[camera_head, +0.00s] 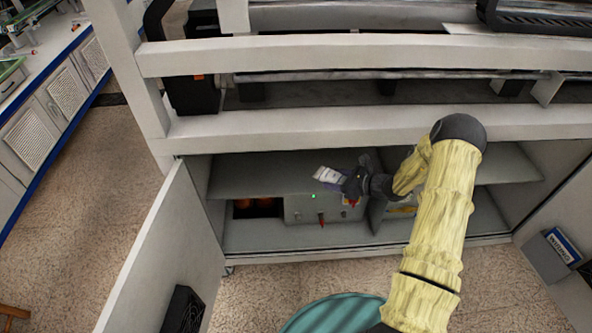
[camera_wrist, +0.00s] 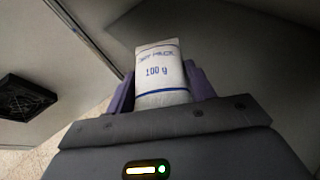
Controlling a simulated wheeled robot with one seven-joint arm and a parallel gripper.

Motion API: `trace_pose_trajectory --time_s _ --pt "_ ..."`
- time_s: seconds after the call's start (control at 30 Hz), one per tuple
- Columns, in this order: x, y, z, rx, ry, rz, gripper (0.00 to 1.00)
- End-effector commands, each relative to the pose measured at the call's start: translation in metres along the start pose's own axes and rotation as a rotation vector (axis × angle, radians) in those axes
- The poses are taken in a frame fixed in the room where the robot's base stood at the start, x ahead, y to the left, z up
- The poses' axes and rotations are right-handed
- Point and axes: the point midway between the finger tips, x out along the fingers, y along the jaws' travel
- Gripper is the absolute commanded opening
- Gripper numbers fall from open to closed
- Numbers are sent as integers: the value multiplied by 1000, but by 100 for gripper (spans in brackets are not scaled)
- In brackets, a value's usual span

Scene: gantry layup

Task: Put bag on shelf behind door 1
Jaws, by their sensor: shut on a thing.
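The bag is a small white pouch (camera_wrist: 158,72) with blue print reading "100 g". In the wrist view it stands between the two purple fingers of my gripper (camera_wrist: 160,92), which is shut on it. In the head view the bag (camera_head: 326,174) shows as a small pale shape at the tip of my gripper (camera_head: 342,180). My gripper is inside the open cabinet, in front of the upper shelf (camera_head: 260,172) of the left compartment. I cannot tell whether the bag touches the shelf. An open door (camera_head: 165,255) stands at the left; no door number is readable.
Below the shelf sits a grey box (camera_head: 310,208) with a green light, beside orange round things (camera_head: 254,204). A middle divider is partly hidden by my arm. Another open door (camera_head: 545,235) with a holder stands at the right. A beam (camera_head: 330,125) runs above the opening.

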Motion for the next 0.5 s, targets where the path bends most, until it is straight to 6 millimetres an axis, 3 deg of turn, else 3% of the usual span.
trace_pose_trajectory --time_s 0.03,0.17,0.5 --pt "14 -10 -10 -5 -1 -7 29" --pt "32 -33 -12 2 -1 -25 29" --pt "73 -84 -2 24 -17 -85 29"
